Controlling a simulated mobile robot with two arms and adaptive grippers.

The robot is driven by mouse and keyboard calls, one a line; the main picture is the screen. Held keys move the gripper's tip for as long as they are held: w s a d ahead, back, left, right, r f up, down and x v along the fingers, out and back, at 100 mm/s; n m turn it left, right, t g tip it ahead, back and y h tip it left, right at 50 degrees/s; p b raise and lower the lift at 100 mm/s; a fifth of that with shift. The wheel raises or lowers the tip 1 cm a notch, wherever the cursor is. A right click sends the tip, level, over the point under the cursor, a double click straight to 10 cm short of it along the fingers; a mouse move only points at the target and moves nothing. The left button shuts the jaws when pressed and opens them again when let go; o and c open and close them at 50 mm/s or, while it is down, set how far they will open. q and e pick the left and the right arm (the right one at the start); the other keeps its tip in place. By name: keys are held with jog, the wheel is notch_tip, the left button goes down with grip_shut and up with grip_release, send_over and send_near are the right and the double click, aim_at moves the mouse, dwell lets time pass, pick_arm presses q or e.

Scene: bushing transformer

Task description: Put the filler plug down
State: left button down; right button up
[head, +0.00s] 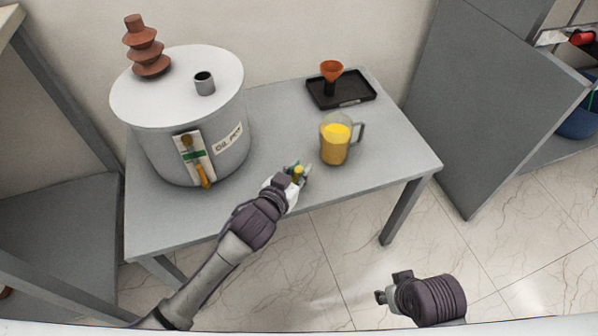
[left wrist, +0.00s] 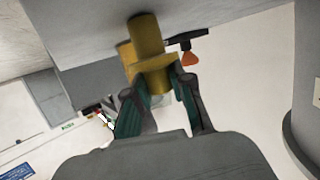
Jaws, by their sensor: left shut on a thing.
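The filler plug (head: 298,172) is a small yellow-brass piece. My left gripper (head: 297,176) is shut on it above the front part of the table (head: 275,125), between the tank and the jug. In the left wrist view the plug (left wrist: 147,42) stands up between the fingertips (left wrist: 156,85). I cannot tell whether it touches the table. The grey tank (head: 225,125), labelled as oil, has a short grey filler neck (head: 204,84) on its lid, with no plug in it. My right gripper (head: 382,297) hangs low at the right, in front of the table, its fingers unclear.
A glass jug (head: 335,145) of yellow oil stands close to the right of my left gripper. Behind it a black tray (head: 352,97) holds an orange funnel (head: 331,70). A brown ribbed bushing (head: 147,58) rises from the lid. The table's right front area is clear.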

pick_arm(q)
jog(key=shift+f, duration=0.1)
pick_arm(e)
jog(key=shift+r, duration=0.15)
pick_arm(q)
jog(key=c, duration=1.4)
grip_release()
jog(key=o, duration=0.4)
pick_arm(e)
jog(key=shift+r, duration=0.1)
pick_arm(q)
jog(key=shift+r, duration=0.2)
jog(key=p+v, duration=0.2)
jog(key=v, duration=1)
jog(key=shift+f, duration=0.1)
pick_arm(e)
notch_tip(320, 180, down, 9)
jog(key=shift+g, duration=0.3)
jog(key=shift+w+a, duration=0.1)
